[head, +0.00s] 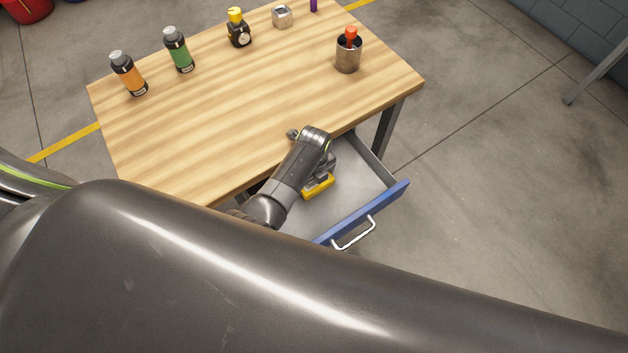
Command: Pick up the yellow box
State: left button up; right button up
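The yellow box (319,188) is in the open drawer (352,197) under the front edge of the table. Only part of it shows, with grey gripper parts over its upper side. My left gripper (324,173) is down at the drawer, right at the box. My own arm link covers much of the gripper, so I cannot tell whether its fingers are open or shut on the box. My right gripper is not in view.
The wooden table (215,120) holds an orange bottle (129,74), a green bottle (179,52), a yellow-capped black item (238,30), a metal nut-like piece (282,16) and a metal cup (348,56). The drawer's blue front (385,200) sticks out. My large grey arm link fills the foreground.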

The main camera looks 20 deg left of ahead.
pick_arm(q)
jog(key=shift+c, duration=1.3)
